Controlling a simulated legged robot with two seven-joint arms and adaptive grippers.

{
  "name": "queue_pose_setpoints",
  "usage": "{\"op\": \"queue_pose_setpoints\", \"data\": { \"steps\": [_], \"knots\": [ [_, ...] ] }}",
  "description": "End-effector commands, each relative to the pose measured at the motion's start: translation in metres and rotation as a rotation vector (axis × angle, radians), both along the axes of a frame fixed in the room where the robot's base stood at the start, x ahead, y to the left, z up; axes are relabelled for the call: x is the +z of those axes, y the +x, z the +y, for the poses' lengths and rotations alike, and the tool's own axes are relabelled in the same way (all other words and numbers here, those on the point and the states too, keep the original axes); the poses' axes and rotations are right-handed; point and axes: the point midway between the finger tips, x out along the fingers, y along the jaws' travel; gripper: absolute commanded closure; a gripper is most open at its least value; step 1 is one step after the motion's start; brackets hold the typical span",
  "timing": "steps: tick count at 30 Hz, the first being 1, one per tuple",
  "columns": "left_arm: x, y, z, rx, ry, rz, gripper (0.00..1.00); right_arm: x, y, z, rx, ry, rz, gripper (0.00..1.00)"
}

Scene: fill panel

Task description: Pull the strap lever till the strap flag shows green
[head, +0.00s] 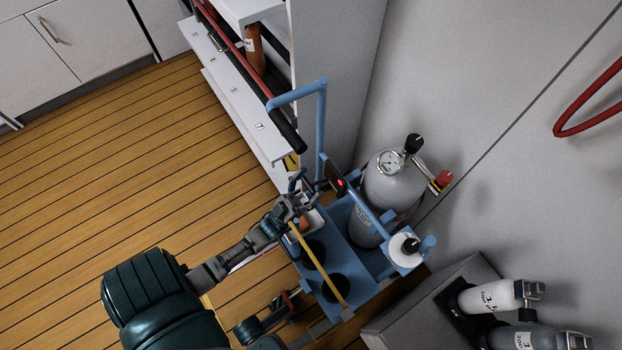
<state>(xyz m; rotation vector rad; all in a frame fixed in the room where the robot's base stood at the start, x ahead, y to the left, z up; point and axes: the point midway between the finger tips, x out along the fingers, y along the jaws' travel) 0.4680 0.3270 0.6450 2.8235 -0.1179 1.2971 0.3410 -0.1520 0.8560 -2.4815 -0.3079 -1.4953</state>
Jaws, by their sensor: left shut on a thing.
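The blue cylinder cart (376,278) stands at the middle right. A yellow strap (318,262) runs across its front part. A dark box with a small red mark (341,183) sits by the cart's upright; I see no green on it. My left gripper (302,202) is at the strap's upper end, shut on a small dark part that I take to be the strap lever. The fingers hide most of it. A dark jointed part (265,325) at the bottom edge may be my right arm; its fingers cannot be made out.
A grey gas cylinder (393,186) with a gauge stands in the cart, beside the grey wall. White shelving (232,92) with an orange cylinder (254,52) stands behind. The wooden floor at left is clear.

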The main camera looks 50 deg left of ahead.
Motion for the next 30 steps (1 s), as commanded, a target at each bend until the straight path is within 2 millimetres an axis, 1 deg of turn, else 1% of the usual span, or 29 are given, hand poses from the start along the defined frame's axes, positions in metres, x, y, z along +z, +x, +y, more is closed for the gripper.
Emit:
{"op": "queue_pose_setpoints", "data": {
  "steps": [1,11,12,14,25,28,30],
  "knots": [
    [-0.002,0.000,0.000,-0.002,-0.002,0.003,0.90,0.000,0.000,0.000,0.000,0.000,0.000,0.02],
    [-0.001,0.000,0.001,-0.001,-0.005,0.000,0.90,-0.001,0.003,0.000,0.000,0.000,0.002,0.02],
    [-0.001,0.000,0.001,-0.001,-0.005,0.000,0.17,-0.001,0.003,0.000,0.000,0.000,0.002,0.02],
    [-0.001,0.000,0.001,-0.002,-0.004,0.000,0.02,-0.001,0.003,0.000,0.000,0.000,0.002,0.02],
    [0.002,0.000,0.000,-0.003,-0.003,-0.002,0.02,-0.001,0.000,-0.001,-0.001,-0.002,0.001,0.02],
    [0.011,0.000,0.000,-0.003,-0.001,-0.003,0.02,0.000,0.000,-0.001,0.000,-0.001,0.000,0.02],
    [0.023,0.000,0.000,-0.004,-0.002,-0.004,0.02,0.000,0.000,-0.001,0.000,-0.001,0.000,0.02]
  ]
}}
